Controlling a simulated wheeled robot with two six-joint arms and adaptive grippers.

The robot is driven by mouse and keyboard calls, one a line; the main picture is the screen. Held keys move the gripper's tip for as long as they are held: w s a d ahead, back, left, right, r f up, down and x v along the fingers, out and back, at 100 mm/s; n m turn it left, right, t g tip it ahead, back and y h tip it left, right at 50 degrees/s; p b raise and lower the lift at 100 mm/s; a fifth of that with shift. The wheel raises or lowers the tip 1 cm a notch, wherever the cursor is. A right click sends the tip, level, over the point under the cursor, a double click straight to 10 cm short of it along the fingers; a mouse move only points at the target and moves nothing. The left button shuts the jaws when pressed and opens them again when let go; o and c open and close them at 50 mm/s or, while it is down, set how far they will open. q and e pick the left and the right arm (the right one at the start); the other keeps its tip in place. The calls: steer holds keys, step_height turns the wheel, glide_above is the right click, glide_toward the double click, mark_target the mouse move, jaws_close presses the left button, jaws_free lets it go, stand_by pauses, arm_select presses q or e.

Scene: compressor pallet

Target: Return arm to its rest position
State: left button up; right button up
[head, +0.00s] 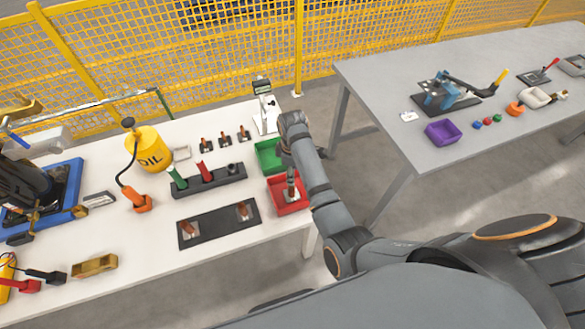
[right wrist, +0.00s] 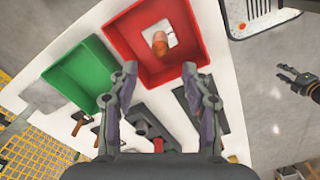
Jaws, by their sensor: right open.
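My right arm reaches from the lower right over the white table in the head view. Its gripper (head: 291,180) points down near the red bin (head: 301,207). In the right wrist view the right gripper (right wrist: 160,76) has its two fingers wide apart with nothing between them. Beyond the fingertips, inside the red bin (right wrist: 204,42), a copper-coloured part (right wrist: 160,43) lies on a pale square. Another gripper (right wrist: 284,75), apparently my left one, shows at the right edge of the right wrist view, fingers apart and empty over the floor. The left arm is out of the head view.
A green bin (head: 268,156) adjoins the red bin. A black tray (head: 218,224), a black holder (head: 210,181) and a yellow oil can (head: 148,150) stand on the table. A grey table (head: 390,110) stands to the right, across a floor gap. A yellow fence (head: 180,60) runs behind.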

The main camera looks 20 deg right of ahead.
steer(key=shift+r, duration=1.1)
steer(key=s+d+r+m+t, duration=0.2)
steer(key=s+d+m, duration=0.3)
steer(key=s, duration=0.5)
steer(key=s+d+r+m+t, duration=0.15)
steer(key=s+d+m, duration=0.25)
steer(key=s+m, duration=0.45)
step_height(320, 180, down, 25)
steer(key=s+d+n+g+h, duration=0.1)
steer(key=s+d+n, duration=0.1)
steer(key=s, duration=0.1)
steer(key=s+d+f+g, duration=0.1)
steer(key=s+f, duration=1.7)
steer(key=s, duration=0.1)
steer(key=shift+d, duration=0.3)
